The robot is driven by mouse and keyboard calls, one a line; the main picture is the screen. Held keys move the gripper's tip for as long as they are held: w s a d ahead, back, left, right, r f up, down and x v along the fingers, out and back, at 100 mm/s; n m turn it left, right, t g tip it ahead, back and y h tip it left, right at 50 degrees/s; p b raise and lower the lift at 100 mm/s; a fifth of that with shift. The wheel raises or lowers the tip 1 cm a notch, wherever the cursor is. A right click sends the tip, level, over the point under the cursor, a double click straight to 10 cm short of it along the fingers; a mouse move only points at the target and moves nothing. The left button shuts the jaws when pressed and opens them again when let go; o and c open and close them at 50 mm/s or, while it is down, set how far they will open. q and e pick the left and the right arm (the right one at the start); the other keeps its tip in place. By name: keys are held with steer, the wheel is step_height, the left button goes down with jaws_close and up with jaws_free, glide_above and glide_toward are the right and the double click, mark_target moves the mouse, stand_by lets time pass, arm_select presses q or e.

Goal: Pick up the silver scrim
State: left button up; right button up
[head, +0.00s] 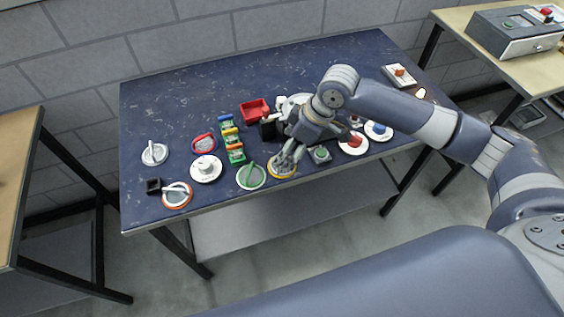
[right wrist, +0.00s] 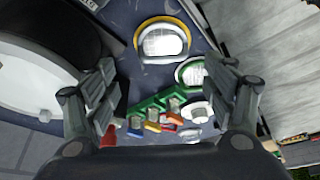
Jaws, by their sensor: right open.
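The silver scrim (head: 155,153), a round disc with a pale grey rim and handle, lies flat at the left end of the dark blue table in the head view. My right gripper (head: 280,158) is far to its right, over the yellow-rimmed scrim (head: 283,169). In the right wrist view my right gripper (right wrist: 160,105) is open, its fingers wide apart with nothing held. The yellow-rimmed scrim (right wrist: 163,40) and the green-rimmed scrim (right wrist: 190,72) lie beyond the fingers there. I cannot surely pick out the silver scrim in that view. My left gripper is out of view.
The table (head: 180,105) also holds a red-rimmed scrim (head: 204,143), an orange-rimmed one (head: 176,195), a white round piece (head: 205,169), coloured clips (head: 234,145), a red bin (head: 255,110) and a black box (head: 153,185). The table's back left is clear.

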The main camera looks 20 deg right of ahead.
steer(key=x, duration=0.3)
steer(key=p+x, duration=0.1)
steer(key=x, duration=0.1)
steer(key=shift+s+a+f, duration=0.15)
steer(key=shift+s+f, duration=0.05)
steer(key=shift+f, duration=0.15)
steer(key=shift+c, duration=0.4)
steer(key=c, duration=0.9)
